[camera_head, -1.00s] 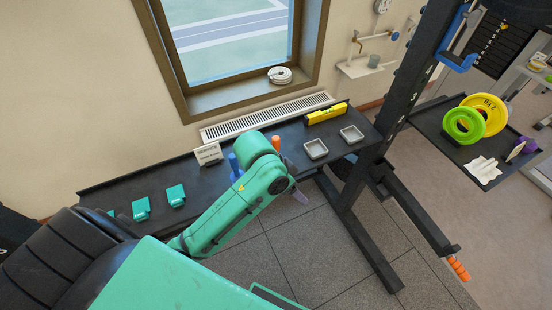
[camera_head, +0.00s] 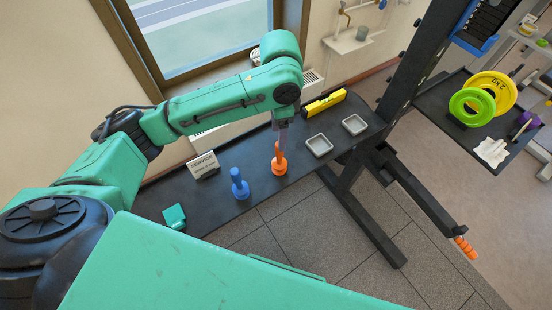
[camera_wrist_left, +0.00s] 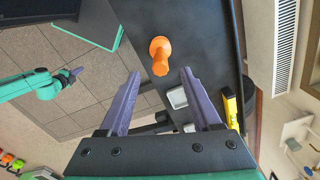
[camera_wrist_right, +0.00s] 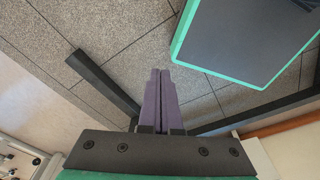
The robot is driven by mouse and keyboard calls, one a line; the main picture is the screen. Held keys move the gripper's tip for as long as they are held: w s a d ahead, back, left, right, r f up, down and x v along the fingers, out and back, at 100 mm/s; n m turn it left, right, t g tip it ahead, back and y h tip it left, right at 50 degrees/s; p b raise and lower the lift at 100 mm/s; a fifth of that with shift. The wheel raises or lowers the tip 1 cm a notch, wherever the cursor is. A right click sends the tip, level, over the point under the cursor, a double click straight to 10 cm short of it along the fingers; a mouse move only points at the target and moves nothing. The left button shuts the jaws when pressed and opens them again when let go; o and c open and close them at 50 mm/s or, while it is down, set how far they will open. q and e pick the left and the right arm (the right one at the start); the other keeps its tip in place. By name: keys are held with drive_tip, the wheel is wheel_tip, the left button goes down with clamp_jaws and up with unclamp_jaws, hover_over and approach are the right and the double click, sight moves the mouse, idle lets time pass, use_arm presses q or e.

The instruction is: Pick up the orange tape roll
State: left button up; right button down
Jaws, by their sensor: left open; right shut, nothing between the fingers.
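An orange upright object (camera_head: 279,160) with a round base and a narrow post stands on the black bench (camera_head: 222,205); I cannot make out a plain tape roll shape in it. In the left wrist view the orange object (camera_wrist_left: 160,54) lies ahead of my fingers, roughly between their lines and clear of both. My left gripper (camera_head: 281,128) is open over or just behind it in the head view; its two purple fingers (camera_wrist_left: 160,75) are spread and empty. My right gripper (camera_wrist_right: 160,72) is shut and empty over the floor, away from the bench.
A blue post (camera_head: 239,184) stands left of the orange object. A sign (camera_head: 203,165) and a teal block (camera_head: 174,216) are further left. Two grey trays (camera_head: 319,145) and a yellow level (camera_head: 325,103) lie to the right. A black rack upright (camera_head: 405,75) stands at the bench's right end.

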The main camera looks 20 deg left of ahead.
sight(279, 154)
use_arm(q)
drive_tip(key=f, duration=0.3)
drive_tip(key=shift+s+d+f, duration=0.25)
drive_tip(key=shift+d, duration=0.1)
drive_tip(key=f, duration=0.2)
drive_tip(key=f+p, duration=0.1)
drive_tip(key=f, duration=0.3)
drive_tip(key=shift+w+a+p, duration=0.35)
drive_tip(key=shift+w, duration=0.05)
drive_tip(key=shift+s+d+f, duration=0.1)
drive_tip(key=shift+f, duration=0.1)
clamp_jaws()
use_arm(e)
drive_tip(key=shift+s+d+r, duration=0.25)
drive_tip(key=shift+s+r, duration=0.4)
drive_tip(key=shift+r, duration=0.25)
drive_tip(key=shift+d, duration=0.2)
drive_tip(key=shift+a, duration=0.2)
